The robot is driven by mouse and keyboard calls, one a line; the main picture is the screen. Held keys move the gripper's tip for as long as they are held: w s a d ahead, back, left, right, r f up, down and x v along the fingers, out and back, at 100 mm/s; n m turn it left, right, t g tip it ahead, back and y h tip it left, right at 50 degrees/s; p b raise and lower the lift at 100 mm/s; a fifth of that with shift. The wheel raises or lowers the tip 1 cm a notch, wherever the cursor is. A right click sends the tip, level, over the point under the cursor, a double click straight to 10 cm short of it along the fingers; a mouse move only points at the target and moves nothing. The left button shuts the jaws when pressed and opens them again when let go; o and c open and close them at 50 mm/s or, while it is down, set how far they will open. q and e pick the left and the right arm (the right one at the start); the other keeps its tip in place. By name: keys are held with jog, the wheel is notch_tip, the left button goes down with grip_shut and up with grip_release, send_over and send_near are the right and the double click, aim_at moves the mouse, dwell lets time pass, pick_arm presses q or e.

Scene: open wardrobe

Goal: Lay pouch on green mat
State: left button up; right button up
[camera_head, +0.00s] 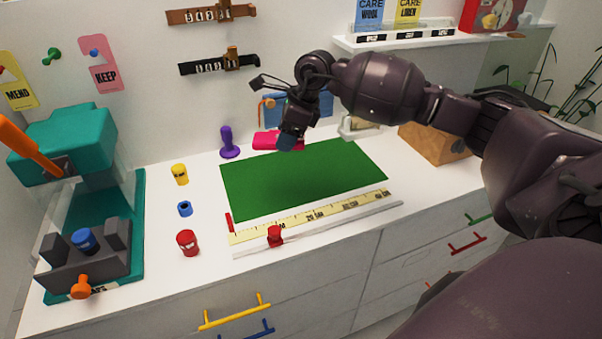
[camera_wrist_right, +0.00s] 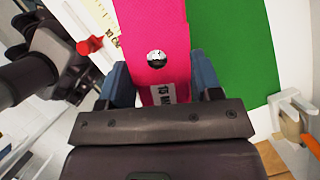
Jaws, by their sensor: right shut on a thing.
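The pouch (camera_head: 265,140) is bright pink and shows at the back edge of the green mat (camera_head: 300,178). In the right wrist view the pouch (camera_wrist_right: 152,28) is a long pink strip with a silver round snap and a small printed label. My right gripper (camera_head: 287,141) is shut on the pouch's near end, between blue fingertips in the wrist view (camera_wrist_right: 163,82). The mat (camera_wrist_right: 235,45) lies beside and below the pouch there. I cannot tell whether the pouch touches the mat. Part of the pouch is hidden behind the fingers. My left gripper is not in view.
A yellow ruler strip (camera_head: 310,215) and a rail with a red slider (camera_head: 275,235) lie along the mat's front. A purple stamp-like object (camera_head: 228,143) stands behind left. Small yellow, blue and red cylinders (camera_head: 187,243) stand left. A wooden box (camera_head: 435,143) stands right.

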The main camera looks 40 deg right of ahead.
jog(key=w+d+r+m+t+h+b, duration=0.1)
jog(key=w+d+r+m+t+h, duration=0.2)
jog(key=d+m, duration=0.75)
jog(key=m+g+h+b, duration=0.1)
jog(key=m+h, duration=0.1)
jog(key=m, duration=0.1)
send_over(312, 171)
jog(key=f, duration=1.3)
jog(key=shift+s+f, duration=0.25)
jog(key=shift+s, duration=0.15)
jog(key=shift+g, duration=0.3)
notch_tip(312, 171, down, 5)
jog(key=shift+f+b, duration=0.1)
jog(key=shift+b, duration=0.3)
jog(key=shift+f, duration=0.25)
jog(key=shift+s+a+f, duration=0.1)
jog(key=shift+f, duration=0.3)
